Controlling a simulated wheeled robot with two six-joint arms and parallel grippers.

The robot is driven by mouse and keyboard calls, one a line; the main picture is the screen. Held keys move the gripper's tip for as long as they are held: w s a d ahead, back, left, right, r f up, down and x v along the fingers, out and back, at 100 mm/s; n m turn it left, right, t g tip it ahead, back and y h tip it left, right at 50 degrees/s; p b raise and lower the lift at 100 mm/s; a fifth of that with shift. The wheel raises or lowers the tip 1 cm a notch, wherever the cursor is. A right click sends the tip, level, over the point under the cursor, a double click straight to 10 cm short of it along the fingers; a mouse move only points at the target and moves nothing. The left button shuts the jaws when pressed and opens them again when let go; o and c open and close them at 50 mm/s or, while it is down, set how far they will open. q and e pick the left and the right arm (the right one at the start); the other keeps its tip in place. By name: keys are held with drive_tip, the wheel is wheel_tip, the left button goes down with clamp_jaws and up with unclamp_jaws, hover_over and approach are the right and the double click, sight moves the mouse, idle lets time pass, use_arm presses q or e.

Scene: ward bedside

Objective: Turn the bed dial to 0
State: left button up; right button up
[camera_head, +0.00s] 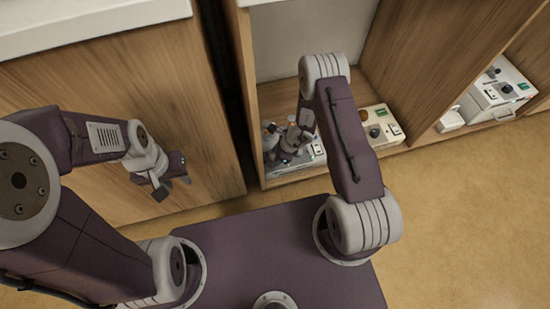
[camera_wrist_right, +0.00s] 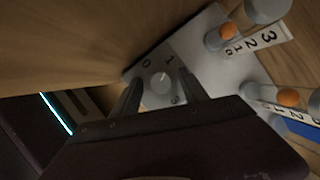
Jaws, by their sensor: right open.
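The dial (camera_wrist_right: 161,87) is a round pale knob on a grey panel (camera_wrist_right: 205,55), with a 0, a 1 and another, unclear mark around it. A small light mark shows on its upper part; I cannot tell for sure which number it points to. My right gripper (camera_wrist_right: 160,77) is open, its two dark fingers on either side of the dial; contact is unclear. In the head view my right gripper is inside the left cabinet bay, over a light device (camera_head: 297,165), and partly hidden by its wrist. My left gripper (camera_head: 172,186) looks open and empty before the wooden panel.
Orange-tipped knobs (camera_wrist_right: 228,31) with number strips stand beside the dial. A beige box with a dark knob (camera_head: 378,130) is to the right in the bay. Another white device (camera_head: 497,93) sits in the right bay. Wooden dividers (camera_head: 405,60) bound the bays. The floor (camera_head: 470,210) is clear.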

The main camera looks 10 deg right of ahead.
clamp_jaws()
drive_tip(key=shift+r+n+g+p, duration=0.25)
drive_tip(key=shift+n+g+p, duration=0.15)
drive_tip(key=shift+n+p, duration=0.7)
drive_tip(key=shift+w+f+n+g+y+p, duration=0.1)
drive_tip(key=shift+n+g+y+p, duration=0.3)
drive_tip(key=shift+n+p, duration=0.7)
drive_tip(key=n+g, duration=0.1)
drive_tip(key=n, duration=0.2)
drive_tip(key=shift+w+f, duration=0.1)
drive_tip(key=shift+f, duration=0.05)
drive_tip(key=shift+n+g+h+b, duration=0.4)
drive_tip(key=shift+n+g+b, duration=0.55)
drive_tip(key=shift+n, duration=1.25)
unclamp_jaws()
